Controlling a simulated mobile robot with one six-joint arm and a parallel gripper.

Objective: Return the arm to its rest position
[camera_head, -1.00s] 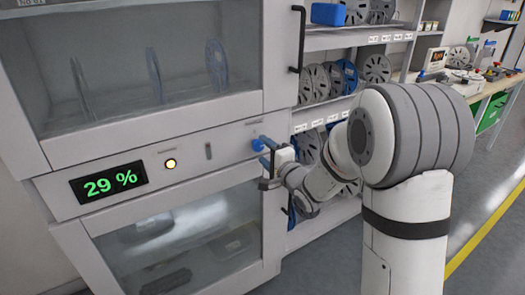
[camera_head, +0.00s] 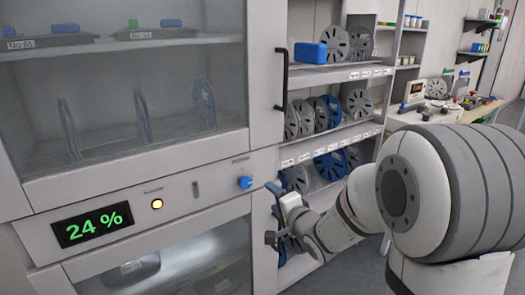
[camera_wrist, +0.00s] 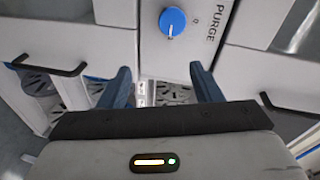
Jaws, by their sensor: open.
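My gripper (camera_head: 274,213) is in front of the right side of the cabinet's control panel, just right of and below a blue knob (camera_head: 245,183). In the wrist view my gripper (camera_wrist: 160,72) has its two blue fingers spread apart with nothing between them. The blue knob (camera_wrist: 173,21) shows beyond the fingertips, beside the word PURGE, and the fingers do not touch it. My arm reaches in from the right in the head view, bent at a large grey and white joint.
The cabinet (camera_head: 100,165) has glass doors, a display (camera_head: 92,225) reading 24 %, and a lit yellow button (camera_head: 157,204). Right of it, a shelf rack (camera_head: 335,135) holds several reels and a blue box (camera_head: 310,53). A workbench (camera_head: 445,113) stands further back.

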